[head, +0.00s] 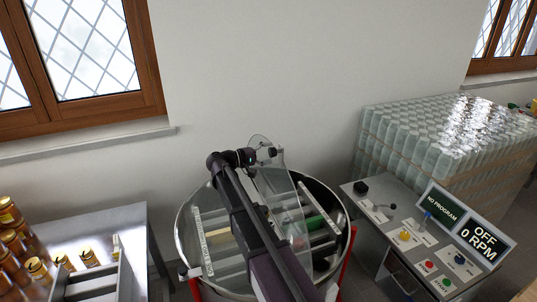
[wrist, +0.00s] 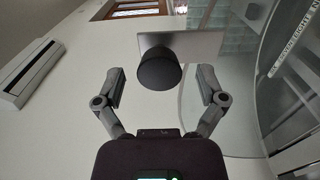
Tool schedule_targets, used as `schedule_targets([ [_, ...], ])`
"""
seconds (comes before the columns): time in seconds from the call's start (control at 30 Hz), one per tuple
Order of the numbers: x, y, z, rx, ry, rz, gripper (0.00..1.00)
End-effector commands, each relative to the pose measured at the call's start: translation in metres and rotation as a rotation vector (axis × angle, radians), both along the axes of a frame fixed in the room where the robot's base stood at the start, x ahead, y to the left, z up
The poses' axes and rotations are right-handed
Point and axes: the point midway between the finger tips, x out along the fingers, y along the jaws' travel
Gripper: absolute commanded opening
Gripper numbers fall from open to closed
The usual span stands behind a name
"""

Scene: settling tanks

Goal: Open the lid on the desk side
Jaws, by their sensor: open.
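A round metal drum (head: 181,243) stands in the middle of the head view. A clear lid panel (head: 285,160) stands raised and tilted above the drum, partly behind my arm. My gripper (head: 262,156) is at the top of this panel in the head view. In the wrist view my gripper (wrist: 162,88) is open, one finger on each side of the knob, with gaps on both sides. My arm hides part of the drum's middle.
A control desk (head: 376,222) with buttons and a display reading OFF 0 RPM (head: 483,243) stands right of the drum. Stacked glass jars (head: 445,135) are behind it. A metal table (head: 130,222) with filled jars is at left. The wall (head: 300,60) is behind.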

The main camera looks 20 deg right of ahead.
Motion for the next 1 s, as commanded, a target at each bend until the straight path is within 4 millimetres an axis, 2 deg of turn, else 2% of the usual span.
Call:
schedule_targets([
  [0.27, -0.001, 0.017, 0.0, -0.001, 0.0, 0.002, 0.9],
  [0.8, -0.006, 0.096, 0.0, -0.002, 0.0, 0.001, 0.9],
  [1.0, -0.008, 0.114, 0.0, -0.002, 0.0, 0.0, 0.9],
])
